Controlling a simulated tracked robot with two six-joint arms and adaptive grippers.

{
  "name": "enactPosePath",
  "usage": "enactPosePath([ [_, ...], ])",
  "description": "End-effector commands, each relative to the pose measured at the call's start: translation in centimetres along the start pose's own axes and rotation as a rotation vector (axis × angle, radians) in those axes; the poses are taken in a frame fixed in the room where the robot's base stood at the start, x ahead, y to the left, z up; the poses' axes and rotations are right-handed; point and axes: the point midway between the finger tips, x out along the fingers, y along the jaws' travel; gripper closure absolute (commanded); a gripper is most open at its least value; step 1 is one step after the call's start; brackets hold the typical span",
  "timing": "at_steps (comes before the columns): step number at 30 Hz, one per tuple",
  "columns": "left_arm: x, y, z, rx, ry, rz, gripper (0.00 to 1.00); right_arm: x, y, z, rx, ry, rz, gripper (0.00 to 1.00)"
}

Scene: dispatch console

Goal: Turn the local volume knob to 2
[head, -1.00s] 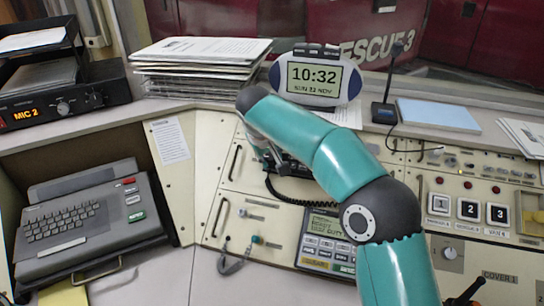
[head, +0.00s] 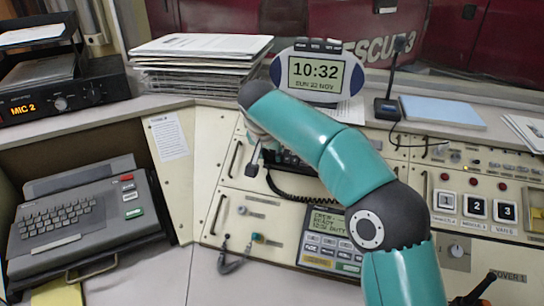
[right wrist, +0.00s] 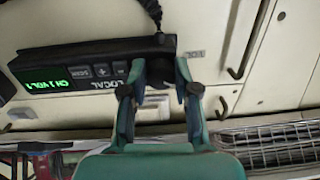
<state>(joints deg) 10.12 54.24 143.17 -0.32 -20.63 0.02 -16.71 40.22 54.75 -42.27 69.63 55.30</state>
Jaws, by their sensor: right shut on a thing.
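The local radio unit (right wrist: 95,70) is a dark panel with a green display (right wrist: 42,84) and a LOCAL label in the right wrist view. The display shows CH 1 and VOL; its volume digit is hard to read. The dark volume knob (right wrist: 158,84) is between the fingers of my right gripper (right wrist: 160,66), which is shut on it. The fingers and palm hide much of the knob and any pointer mark. In the head view my right gripper (head: 257,160) is at the unit, mostly hidden by my arm. My left gripper is not in view.
A coiled cord (head: 282,192) hangs beside the unit. A keypad terminal (head: 335,238) is below it, and numbered buttons (head: 473,208) are to the right. A clock (head: 315,75) and paper stack (head: 200,60) stand on the shelf. The front desktop (head: 140,280) has free room.

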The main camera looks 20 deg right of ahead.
Motion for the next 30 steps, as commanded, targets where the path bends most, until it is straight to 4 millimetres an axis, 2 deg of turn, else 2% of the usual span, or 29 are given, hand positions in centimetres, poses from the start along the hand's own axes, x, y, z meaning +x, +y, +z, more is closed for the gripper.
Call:
enactPosePath([
  [21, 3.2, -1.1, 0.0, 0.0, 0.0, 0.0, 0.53, 0.2, 0.0, 0.2, 0.669, 0.034, -0.019, 1.0],
  [30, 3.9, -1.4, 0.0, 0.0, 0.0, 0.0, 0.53, 0.2, 0.0, 0.2, 0.872, 0.044, -0.024, 1.0],
])
